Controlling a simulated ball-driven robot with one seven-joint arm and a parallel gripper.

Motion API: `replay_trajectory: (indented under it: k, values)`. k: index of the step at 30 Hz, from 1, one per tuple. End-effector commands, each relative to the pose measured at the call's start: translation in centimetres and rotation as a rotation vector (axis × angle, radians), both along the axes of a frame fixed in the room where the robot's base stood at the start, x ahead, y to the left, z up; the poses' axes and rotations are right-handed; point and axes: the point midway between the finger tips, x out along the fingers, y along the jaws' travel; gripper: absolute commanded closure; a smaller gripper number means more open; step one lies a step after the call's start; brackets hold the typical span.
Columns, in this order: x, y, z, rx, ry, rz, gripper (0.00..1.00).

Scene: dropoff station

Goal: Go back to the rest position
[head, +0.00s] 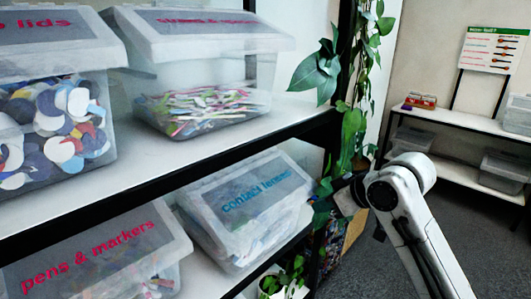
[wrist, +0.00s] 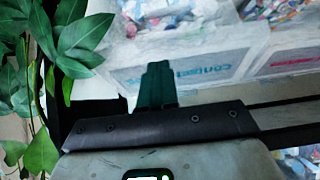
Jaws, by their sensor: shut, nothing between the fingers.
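My gripper (wrist: 157,86) shows in the wrist view as dark green fingers closed together, with nothing between them. In the head view my white arm rises from the lower right and bends towards the shelf's right end. My gripper there is dark and hard to make out against the leaves. It is beside the trailing plant (head: 352,125) and close to the right side of the contact lenses bin (head: 245,205). In the wrist view the leaves (wrist: 75,30) are left of the fingers, and the contact lenses bin (wrist: 190,65) is beyond them. I cannot tell whether the gripper touches any leaf.
The upper shelf (head: 190,160) holds a lids bin (head: 55,110) and another clear bin (head: 205,75). A pens and markers bin (head: 95,255) sits below. A small plant (head: 285,278) stands low. A second shelf unit (head: 465,125) is at the back right, with open floor before it.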

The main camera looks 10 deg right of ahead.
Motion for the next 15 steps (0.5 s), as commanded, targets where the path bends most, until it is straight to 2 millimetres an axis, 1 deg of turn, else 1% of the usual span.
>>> replay_trajectory:
  k: [2,5,8,9,11,12,14,15]
  values:
    - [-0.5,0.7,-1.0,0.019,0.010,-0.006,1.00]
    - [-1.8,1.9,-3.0,0.054,0.033,-0.030,1.00]
    - [-3.9,3.1,-6.1,0.094,0.074,-0.075,1.00]
    - [-5.0,3.5,-7.5,0.106,0.095,-0.097,1.00]
    - [-6.7,3.8,-9.6,0.121,0.131,-0.132,1.00]
    - [-7.9,4.0,-11.0,0.127,0.156,-0.157,1.00]
    - [-10.0,4.1,-13.3,0.131,0.198,-0.196,1.00]
    - [-11.5,4.0,-14.7,0.130,0.227,-0.222,1.00]
